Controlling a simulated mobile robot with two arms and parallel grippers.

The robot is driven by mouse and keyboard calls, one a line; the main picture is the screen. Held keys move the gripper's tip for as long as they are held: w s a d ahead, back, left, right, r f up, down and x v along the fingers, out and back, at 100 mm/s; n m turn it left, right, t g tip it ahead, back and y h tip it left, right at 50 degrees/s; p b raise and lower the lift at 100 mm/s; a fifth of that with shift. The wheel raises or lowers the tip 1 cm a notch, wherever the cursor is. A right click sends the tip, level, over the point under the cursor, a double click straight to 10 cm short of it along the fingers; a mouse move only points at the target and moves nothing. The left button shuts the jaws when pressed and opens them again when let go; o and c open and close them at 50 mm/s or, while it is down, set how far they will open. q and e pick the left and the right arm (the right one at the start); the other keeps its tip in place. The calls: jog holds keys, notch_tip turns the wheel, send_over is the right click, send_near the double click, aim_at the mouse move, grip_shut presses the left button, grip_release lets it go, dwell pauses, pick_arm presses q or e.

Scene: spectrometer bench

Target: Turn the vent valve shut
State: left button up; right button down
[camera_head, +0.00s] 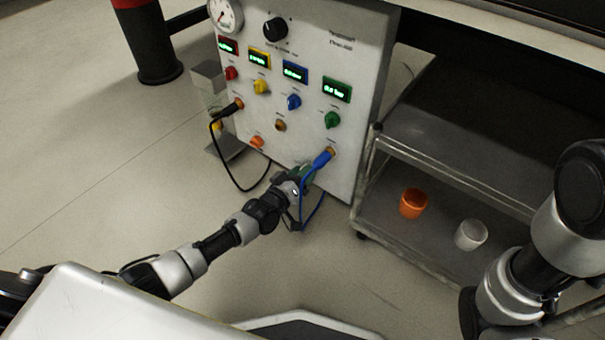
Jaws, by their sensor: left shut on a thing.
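The panel of the white spectrometer cabinet (315,125) faces me.
Colored knobs, a black dial (275,29) and a round gauge (226,14) are on the panel. A black cable (220,160) loops at its left. A grey cart (440,235) at right holds an orange cup (413,203) and a white cup (470,235).

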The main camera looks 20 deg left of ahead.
pick_arm(q)
jog(key=n+b, duration=0.2)
jog(key=n, duration=0.7)
jog(key=shift+a+f, duration=0.1)
jog(key=shift+f, duration=0.05)
jog(key=shift+n, duration=0.4)
jog(key=o, duration=0.9)
jog(key=shift+s, duration=0.1)
jog(key=p+v, duration=0.5)
jog(key=v, duration=0.5)
jog(key=shift+s+a, duration=0.15)
jog(key=shift+s, duration=0.15)
